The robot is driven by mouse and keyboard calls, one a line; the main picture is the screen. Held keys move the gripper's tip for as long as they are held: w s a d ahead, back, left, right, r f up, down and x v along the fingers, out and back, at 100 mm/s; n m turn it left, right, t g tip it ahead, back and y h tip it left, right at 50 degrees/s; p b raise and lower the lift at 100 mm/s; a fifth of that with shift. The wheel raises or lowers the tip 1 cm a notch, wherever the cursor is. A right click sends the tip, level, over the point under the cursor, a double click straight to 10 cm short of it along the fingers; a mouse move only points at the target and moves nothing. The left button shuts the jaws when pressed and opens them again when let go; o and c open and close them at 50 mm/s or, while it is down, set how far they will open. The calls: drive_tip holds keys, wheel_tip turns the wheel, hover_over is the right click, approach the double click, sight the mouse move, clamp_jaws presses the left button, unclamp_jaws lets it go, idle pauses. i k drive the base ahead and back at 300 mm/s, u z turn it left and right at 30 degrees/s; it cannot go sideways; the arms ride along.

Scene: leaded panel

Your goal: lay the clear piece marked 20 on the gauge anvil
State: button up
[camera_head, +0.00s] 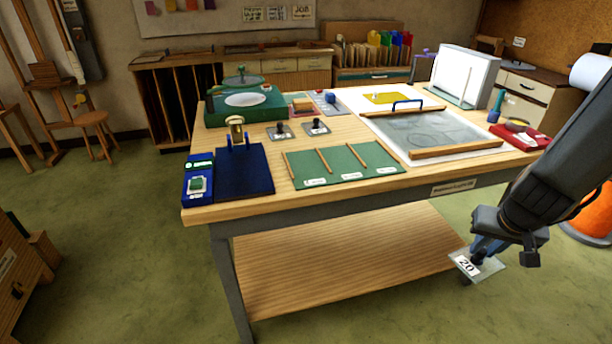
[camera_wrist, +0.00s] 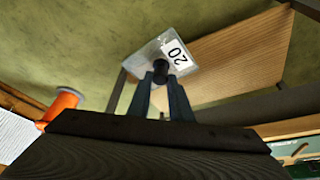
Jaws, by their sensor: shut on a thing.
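The clear piece marked 20 (camera_head: 489,266) is a small glass plate with a white label. In the wrist view the clear piece (camera_wrist: 150,58) has a dark round knob on it, between my fingertips. My gripper (camera_head: 480,254) is shut on this knob and holds the piece nearly flat, off the bench's right front side, below its top. A blue device (camera_head: 190,189) with a green-lit display and a small pale and green pad stands at the bench's left front corner. It looks like the gauge; I cannot clearly tell its anvil. It is far left of my gripper.
The wooden bench (camera_head: 290,196) has a lower shelf (camera_head: 340,262). On top are a dark blue mat (camera_head: 243,172), a green board (camera_head: 345,167) with wooden strips, a framed glass panel (camera_head: 430,133) and two knobbed plates. An orange object (camera_head: 592,217) stands right.

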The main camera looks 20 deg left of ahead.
sight(243, 177)
drive_tip(key=u, duration=1.2)
